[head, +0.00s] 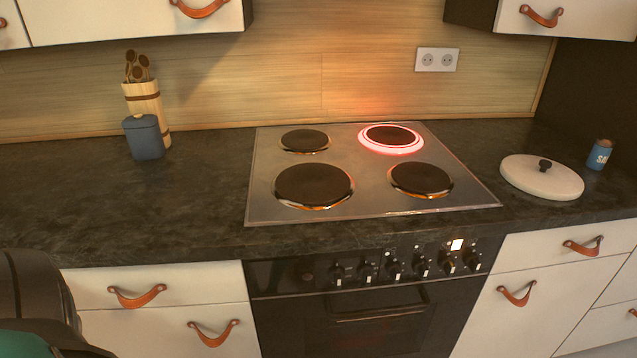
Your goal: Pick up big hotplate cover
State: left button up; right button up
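The metal cooktop (378,170) carries a large dark hotplate (313,185) at front left, a smaller one (420,179) at front right and another (305,140) at back left. The back right hotplate (390,137) has a glowing red ring. None of the hotplates is covered. Part of my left arm shows at the lower left edge. Neither gripper is in view.
A blue salt container (599,154) stands just behind and right of the cover. A blue-grey lidded jar (143,137) and a wooden utensil holder (148,106) stand at the back left. The countertop (190,200) left of the stove is mostly clear. Upper cabinets (130,18) overhang the back.

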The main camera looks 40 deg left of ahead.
aim_at(540, 177)
jog(key=i+l+u, duration=0.1)
jog(key=i+l, duration=0.15)
jog(key=i+l+u, duration=0.15)
jog(key=l, duration=0.2)
jog(key=i+l+u, duration=0.1)
jog(key=i+l, duration=0.15)
jog(key=i+l+u, duration=0.15)
jog(key=l, duration=0.35)
jog(key=i+l+u, duration=0.1)
jog(key=i+l, duration=0.15)
jog(key=i+l+u, duration=0.15)
jog(key=l, duration=0.35)
jog(key=i+l+u, duration=0.1)
jog(key=l, duration=0.3)
